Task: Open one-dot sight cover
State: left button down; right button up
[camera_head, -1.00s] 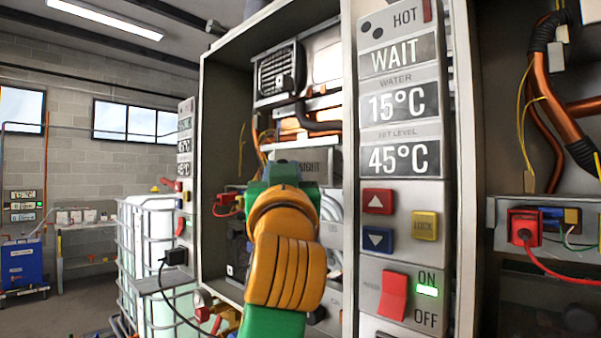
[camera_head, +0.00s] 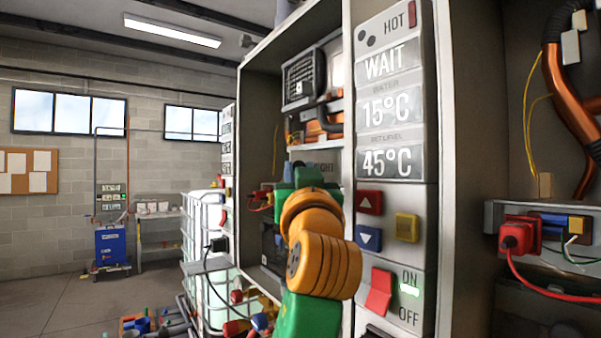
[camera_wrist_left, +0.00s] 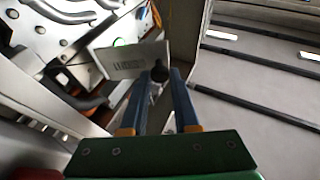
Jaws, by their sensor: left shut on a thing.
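The sight cover, a grey plate with "SIGHT" lettering partly visible, shows inside the open heater cabinet in the head view (camera_head: 326,158). In the left wrist view the plate (camera_wrist_left: 125,62) stands tilted, with a bright green spot showing at its upper edge. My left gripper (camera_wrist_left: 159,78) has its blue fingers closed around a dark knob (camera_wrist_left: 158,70) at the plate's edge. In the head view my left gripper (camera_head: 308,178) reaches into the cabinet and its arm hides the lower part of the plate. I cannot make out a one-dot mark. My right gripper is not in view.
The control panel (camera_head: 391,135), with two dark dots at its top, stands just right of my left arm. The cabinet's left wall (camera_head: 259,130) bounds the other side. A red plug and cable (camera_head: 518,236) are at right. Open floor (camera_head: 65,310) lies at far left.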

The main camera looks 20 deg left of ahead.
pick_arm(q)
jog(key=c, duration=0.7)
grip_release()
jog(key=shift+r, duration=0.15)
jog(key=shift+s+d, duration=0.1)
jog(key=shift+d, duration=0.05)
jog(key=b+v, duration=0.5)
jog(key=v, duration=0.2)
